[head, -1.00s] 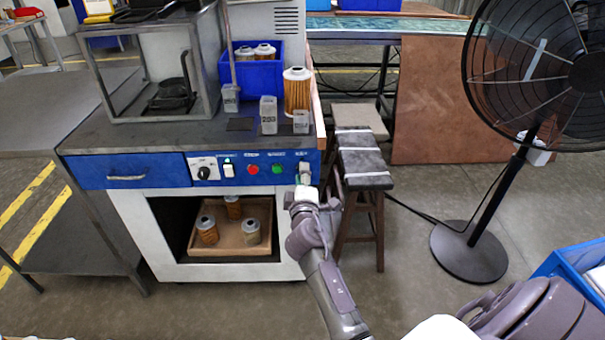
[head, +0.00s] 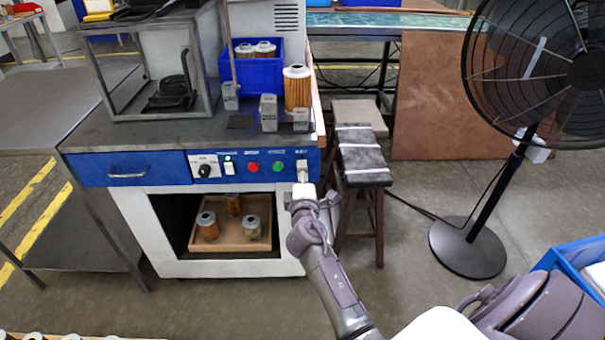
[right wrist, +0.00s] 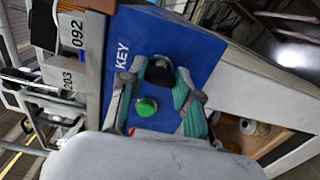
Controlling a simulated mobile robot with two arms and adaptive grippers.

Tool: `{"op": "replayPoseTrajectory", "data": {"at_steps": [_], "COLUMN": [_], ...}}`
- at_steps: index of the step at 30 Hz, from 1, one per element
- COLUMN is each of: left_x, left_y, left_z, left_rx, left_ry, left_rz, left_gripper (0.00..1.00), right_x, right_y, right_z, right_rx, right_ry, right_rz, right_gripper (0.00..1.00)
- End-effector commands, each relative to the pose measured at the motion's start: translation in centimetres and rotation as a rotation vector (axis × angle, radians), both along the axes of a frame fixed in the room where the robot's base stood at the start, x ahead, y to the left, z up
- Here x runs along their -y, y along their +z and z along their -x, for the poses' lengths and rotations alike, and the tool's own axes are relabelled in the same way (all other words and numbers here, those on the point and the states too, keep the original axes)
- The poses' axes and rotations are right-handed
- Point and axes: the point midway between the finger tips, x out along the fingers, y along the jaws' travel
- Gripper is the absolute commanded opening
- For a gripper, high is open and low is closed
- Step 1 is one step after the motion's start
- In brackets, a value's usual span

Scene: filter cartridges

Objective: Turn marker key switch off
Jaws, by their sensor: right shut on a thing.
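The blue control panel (head: 220,176) runs along the front of the workbench. The marker key switch (right wrist: 160,70), a dark knob beside the "KEY" lettering, shows between the fingers in the right wrist view. My right gripper (head: 303,173) is at the panel's right end and covers the switch in the head view. In the right wrist view the gripper (right wrist: 160,78) is shut on the key switch, with a green-grey finger on each side. I cannot read the switch's off position. My left gripper is not in view.
A black knob (head: 204,171), a lit rocker switch (head: 229,169), a red button (head: 253,168) and a green button (head: 277,167) sit left of my gripper. Filter cartridge (head: 297,90) and marked blocks (head: 268,113) stand above. A stool (head: 362,160) and fan (head: 470,245) stand right.

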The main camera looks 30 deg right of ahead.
Motion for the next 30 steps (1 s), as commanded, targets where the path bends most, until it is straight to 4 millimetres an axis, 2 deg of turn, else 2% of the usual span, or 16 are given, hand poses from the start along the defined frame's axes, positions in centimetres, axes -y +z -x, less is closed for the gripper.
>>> {"op": "replayPoseTrajectory", "data": {"at_steps": [1,5,6,17,20,30], "left_x": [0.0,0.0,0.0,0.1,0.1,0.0], "left_y": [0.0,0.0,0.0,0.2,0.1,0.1], "left_z": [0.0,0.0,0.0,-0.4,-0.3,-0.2], "left_rx": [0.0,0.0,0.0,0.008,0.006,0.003], "left_ry": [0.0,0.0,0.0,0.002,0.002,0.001], "left_rz": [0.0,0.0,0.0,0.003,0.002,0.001], "left_gripper": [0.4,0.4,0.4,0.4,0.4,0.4], "right_x": [0.0,0.0,0.0,-0.4,-1.1,-4.8], "right_y": [0.0,0.0,0.0,-0.1,-0.1,-0.1], "right_z": [0.0,0.0,0.0,0.5,1.7,7.8], "right_rx": [0.0,0.0,0.0,-0.001,-0.001,-0.002], "right_ry": [0.002,0.001,0.001,0.001,0.002,0.001], "right_rz": [0.002,0.001,0.001,-0.001,0.0,-0.002], "right_gripper": [0.35,0.56,0.58,0.58,0.58,0.58]}}
